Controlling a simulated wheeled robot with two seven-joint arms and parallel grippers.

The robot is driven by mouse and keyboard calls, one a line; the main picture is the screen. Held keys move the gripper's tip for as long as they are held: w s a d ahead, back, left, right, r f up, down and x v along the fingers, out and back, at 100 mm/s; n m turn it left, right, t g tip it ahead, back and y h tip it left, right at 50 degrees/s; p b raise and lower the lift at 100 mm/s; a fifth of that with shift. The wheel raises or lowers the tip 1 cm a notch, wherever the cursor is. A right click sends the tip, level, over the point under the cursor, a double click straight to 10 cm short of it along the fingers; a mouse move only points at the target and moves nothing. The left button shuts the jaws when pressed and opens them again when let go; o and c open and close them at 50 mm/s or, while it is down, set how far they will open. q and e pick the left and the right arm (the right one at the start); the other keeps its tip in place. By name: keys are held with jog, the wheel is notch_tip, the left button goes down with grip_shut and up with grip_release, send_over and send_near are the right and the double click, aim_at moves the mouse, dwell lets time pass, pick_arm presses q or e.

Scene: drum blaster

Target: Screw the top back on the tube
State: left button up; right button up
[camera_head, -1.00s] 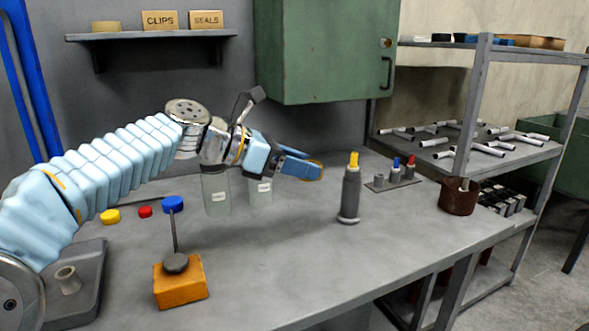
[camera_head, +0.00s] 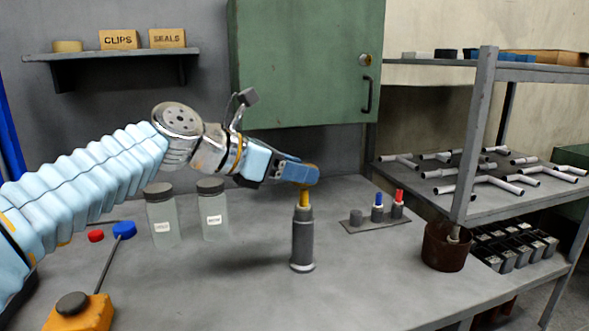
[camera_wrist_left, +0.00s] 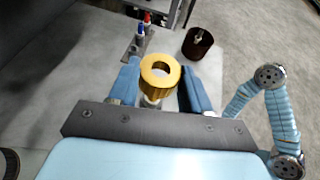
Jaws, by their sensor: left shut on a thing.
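The tube (camera_head: 303,243) is a dark grey cylinder standing upright on the bench in the head view. A yellow top (camera_head: 304,198) sits at its upper end. In the left wrist view the yellow top (camera_wrist_left: 155,86) is a ribbed ring with a hole, between the two blue fingers. My left gripper (camera_head: 308,176) is shut on it from above and behind. The fingers partly hide the top, so I cannot tell how far it is seated. My right gripper is not in view; part of my right arm shows in the wrist view.
A small rack (camera_head: 380,224) with blue-tipped and red-tipped pieces stands right of the tube, then a brown pot (camera_head: 446,247). Two dark-lidded jars (camera_head: 163,220) stand behind left. Red (camera_head: 96,236) and blue (camera_head: 124,231) caps lie far left. Bench around the tube is clear.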

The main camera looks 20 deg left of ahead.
pick_arm(q)
jog(key=shift+f, duration=0.25)
jog(key=shift+r, duration=0.1)
dwell(0.3)
jog(key=shift+p, duration=0.3)
jog(key=shift+f, duration=0.2)
jog(key=shift+f+b, duration=0.5)
jog(key=shift+f, duration=0.2)
jog(key=shift+f, duration=0.15)
dwell(0.3)
jog(key=shift+f+b, duration=0.65)
jog(key=shift+f, duration=0.2)
jog(key=shift+f, duration=0.15)
